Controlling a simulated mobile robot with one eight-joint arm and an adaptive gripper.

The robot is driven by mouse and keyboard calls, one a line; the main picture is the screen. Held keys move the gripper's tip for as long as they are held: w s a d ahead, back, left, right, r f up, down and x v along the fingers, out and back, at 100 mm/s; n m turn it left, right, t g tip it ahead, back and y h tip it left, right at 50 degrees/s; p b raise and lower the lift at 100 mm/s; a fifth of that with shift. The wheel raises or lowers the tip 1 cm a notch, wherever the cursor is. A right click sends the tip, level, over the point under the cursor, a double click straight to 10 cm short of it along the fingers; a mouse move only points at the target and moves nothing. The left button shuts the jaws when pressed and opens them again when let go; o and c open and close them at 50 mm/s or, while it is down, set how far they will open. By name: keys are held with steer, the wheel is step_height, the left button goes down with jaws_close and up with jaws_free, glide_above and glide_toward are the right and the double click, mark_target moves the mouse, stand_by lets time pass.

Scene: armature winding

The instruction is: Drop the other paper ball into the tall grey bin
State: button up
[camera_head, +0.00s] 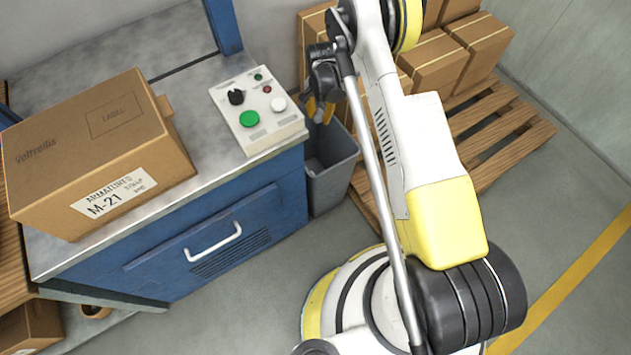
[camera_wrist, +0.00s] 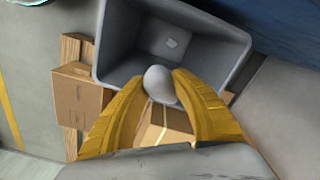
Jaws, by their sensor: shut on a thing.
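The tall grey bin (camera_head: 330,172) stands on the floor at the right end of the blue workbench in the head view. In the wrist view its open top (camera_wrist: 185,22) fills the upper middle. My gripper (camera_wrist: 163,88) is shut on a pale grey-white paper ball (camera_wrist: 159,80), held between the yellow fingertips. The ball overlaps the bin's near rim in the wrist view. A small pale piece (camera_wrist: 171,43) shows inside the bin. In the head view my gripper (camera_head: 318,112) is above the bin's back part, and the ball is hidden there.
The workbench (camera_head: 215,235) bears a cardboard box (camera_head: 100,150) and a control box (camera_head: 257,110) with buttons, close to the bin. A wooden pallet (camera_head: 505,135) with cartons (camera_head: 432,62) stands behind and right of the bin. Floor at the right is clear.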

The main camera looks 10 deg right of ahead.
step_height(320, 180, down, 6)
steer(key=shift+r+b, duration=0.1)
steer(key=shift+b, duration=1.1)
steer(key=o, duration=0.9)
steer(key=shift+r, duration=0.1)
step_height(320, 180, up, 12)
steer(key=shift+f, duration=0.1)
